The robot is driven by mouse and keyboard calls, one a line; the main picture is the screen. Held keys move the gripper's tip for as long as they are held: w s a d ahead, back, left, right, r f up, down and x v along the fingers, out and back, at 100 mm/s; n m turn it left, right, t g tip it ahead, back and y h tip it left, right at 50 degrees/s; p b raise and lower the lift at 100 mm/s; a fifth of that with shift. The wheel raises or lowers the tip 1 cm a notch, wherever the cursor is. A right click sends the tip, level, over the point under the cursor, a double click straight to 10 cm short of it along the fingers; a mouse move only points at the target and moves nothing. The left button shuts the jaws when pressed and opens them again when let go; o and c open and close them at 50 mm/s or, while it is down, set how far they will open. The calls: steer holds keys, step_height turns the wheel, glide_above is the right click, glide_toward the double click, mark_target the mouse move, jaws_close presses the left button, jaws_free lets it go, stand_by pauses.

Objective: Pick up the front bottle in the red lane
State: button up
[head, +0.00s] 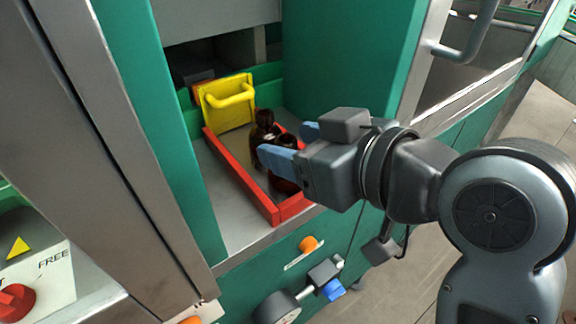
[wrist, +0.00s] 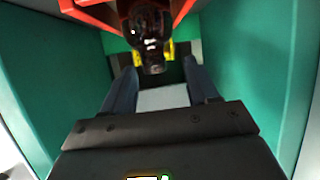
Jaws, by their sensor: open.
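Two dark amber bottles stand in the red lane (head: 238,178). The front bottle (head: 283,186) is partly hidden behind a blue finger of my gripper in the head view. The rear bottle (head: 264,126) stands behind it, nearer the yellow plate. My gripper (head: 284,141) is open and reaches in from the right, its fingers close to the front bottle's upper part. In the wrist view a dark bottle (wrist: 150,30) shows upside down at the top, its end near the gap between the open fingertips (wrist: 160,68). I cannot tell whether the fingers touch it.
A yellow plate with a handle (head: 230,98) stands at the lane's back end. Green walls (head: 335,60) flank the opening. An orange knob (head: 308,244) and other fittings sit on the front panel below. Bare grey shelf (head: 222,212) lies left of the lane.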

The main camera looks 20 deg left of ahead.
mark_target(278, 140)
steer(key=x, duration=0.2)
steer(key=p+x, duration=0.1)
steer(key=x, duration=0.2)
steer(key=shift+w+d, duration=0.2)
steer(key=shift+w, duration=0.1)
jaws_close()
